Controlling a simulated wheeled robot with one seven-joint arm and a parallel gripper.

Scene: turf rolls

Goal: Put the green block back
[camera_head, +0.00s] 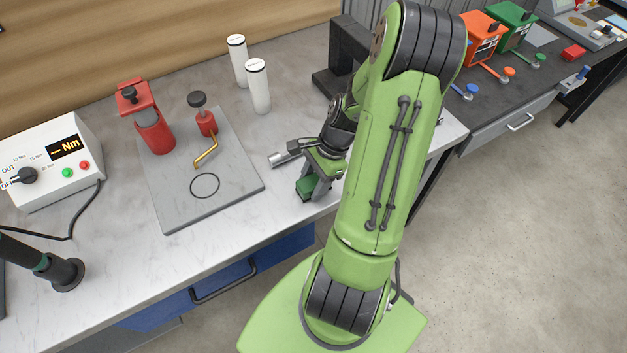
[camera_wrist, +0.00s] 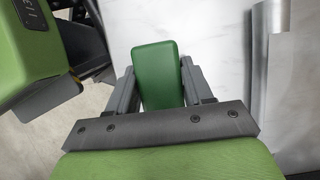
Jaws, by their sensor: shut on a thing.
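The green block (camera_head: 308,186) is dark green and box-shaped, near the front edge of the marble-look worktop in the head view. It also shows in the wrist view (camera_wrist: 158,72), standing out between the two grey fingers. My gripper (camera_head: 318,182) is shut on it, with a finger on each side; the gripper also shows in the wrist view (camera_wrist: 160,85). In the head view my fingers hide part of the block. I cannot tell whether the block touches the worktop or is held just above it.
A grey plate (camera_head: 230,180) left of my gripper bears a red clamp (camera_head: 152,130), a small red part with a brass rod (camera_head: 206,155) and a black ring. Two white cylinders (camera_head: 258,87) stand behind. A torque display box (camera_head: 50,165) is far left. A metallic cylinder (camera_head: 285,157) is beside my gripper.

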